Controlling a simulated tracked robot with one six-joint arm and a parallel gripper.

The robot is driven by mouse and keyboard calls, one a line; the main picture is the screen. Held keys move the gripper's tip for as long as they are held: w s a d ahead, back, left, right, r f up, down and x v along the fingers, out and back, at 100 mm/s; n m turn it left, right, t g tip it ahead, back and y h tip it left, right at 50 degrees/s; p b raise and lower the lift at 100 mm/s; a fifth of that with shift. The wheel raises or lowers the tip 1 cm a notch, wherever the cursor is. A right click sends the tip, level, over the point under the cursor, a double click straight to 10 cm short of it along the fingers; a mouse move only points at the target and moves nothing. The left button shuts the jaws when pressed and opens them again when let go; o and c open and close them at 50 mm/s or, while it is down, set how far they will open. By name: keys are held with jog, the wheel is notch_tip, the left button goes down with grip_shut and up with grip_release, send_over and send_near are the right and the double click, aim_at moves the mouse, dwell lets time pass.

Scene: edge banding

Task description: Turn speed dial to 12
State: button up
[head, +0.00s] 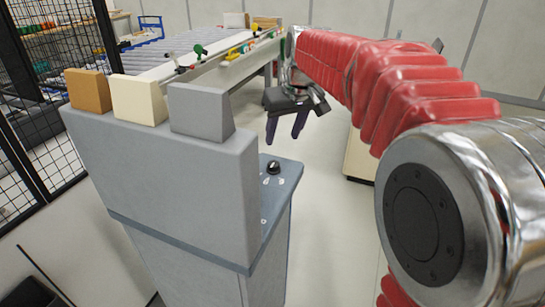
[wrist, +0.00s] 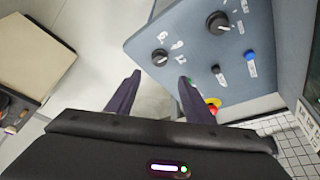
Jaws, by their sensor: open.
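The speed dial (wrist: 160,57) is a black round knob on the blue-grey control panel (wrist: 185,30). In the head view, a black knob (head: 273,167) shows on the panel's top right. My gripper (wrist: 160,78) is open and empty. In the wrist view its two dark purple fingers point toward the dial, which appears just beyond and between their tips. In the head view my gripper (head: 287,128) hangs above the panel, apart from the knob.
A second black knob (wrist: 218,22), a small black control (wrist: 216,69), a blue button (wrist: 250,55) and a red-and-yellow button (wrist: 212,103) share the panel. A grey cabinet (head: 170,170) rises beside it, with brown, cream and grey blocks on top. Open floor lies beyond.

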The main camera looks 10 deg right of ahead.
aim_at(274, 164)
jog(key=shift+w+f, duration=0.1)
dwell(0.3)
jog(key=x, duration=1.3)
jog(key=shift+w+f, duration=0.1)
jog(key=shift+f, duration=0.2)
jog(key=c, duration=1)
